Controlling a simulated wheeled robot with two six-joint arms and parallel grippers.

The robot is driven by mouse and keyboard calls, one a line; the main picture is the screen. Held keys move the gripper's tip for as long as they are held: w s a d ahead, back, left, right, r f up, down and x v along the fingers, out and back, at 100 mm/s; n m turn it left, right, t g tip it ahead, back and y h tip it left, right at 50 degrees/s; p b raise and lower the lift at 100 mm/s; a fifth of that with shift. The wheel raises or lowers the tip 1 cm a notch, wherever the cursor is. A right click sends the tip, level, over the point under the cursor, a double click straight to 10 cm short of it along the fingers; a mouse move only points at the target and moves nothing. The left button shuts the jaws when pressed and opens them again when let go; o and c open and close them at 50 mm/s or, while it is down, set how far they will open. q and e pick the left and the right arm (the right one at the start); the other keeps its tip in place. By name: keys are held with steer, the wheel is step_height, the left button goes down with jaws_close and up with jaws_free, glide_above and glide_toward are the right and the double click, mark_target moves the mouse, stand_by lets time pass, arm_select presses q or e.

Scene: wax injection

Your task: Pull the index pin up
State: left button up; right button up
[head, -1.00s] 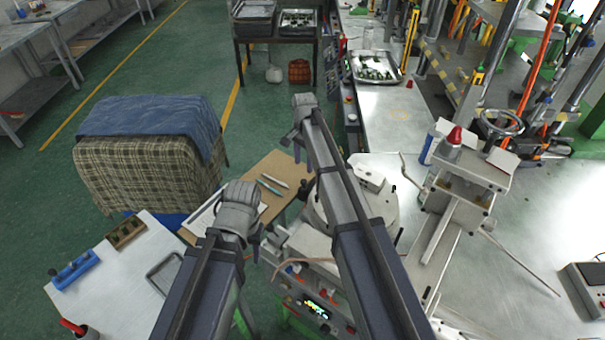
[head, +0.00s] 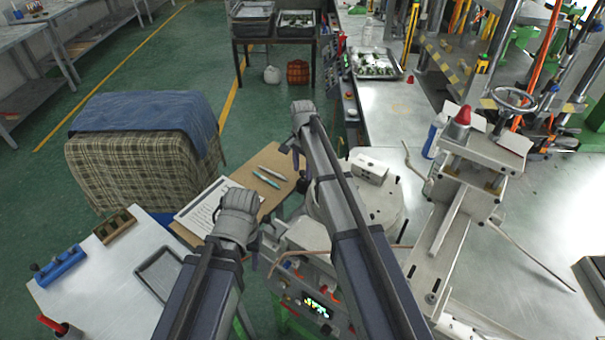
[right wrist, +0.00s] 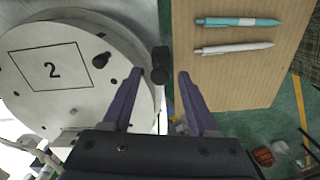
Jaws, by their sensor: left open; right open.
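The index pin shows in the right wrist view as a black knob (right wrist: 160,66) at the edge of a pale round plate (right wrist: 60,85) marked 2. My right gripper (right wrist: 160,74) is open, with its two purple fingers either side of the knob in that picture. I cannot tell whether either finger touches it. In the head view the round plate (head: 388,208) is partly hidden behind my right arm, and my right gripper (head: 293,155) hangs beside it. My left gripper (head: 256,246) is open and empty over the front of the machine.
A brown board (head: 281,158) holds a teal pen and a white pen beside the plate. A control box (head: 318,300) with a lit display sits below. A metal press (head: 470,170) stands to the right. A white table (head: 100,285) with a tray is at left.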

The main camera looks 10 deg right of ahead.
steer(key=shift+c, duration=0.3)
jaws_close()
stand_by(1.1)
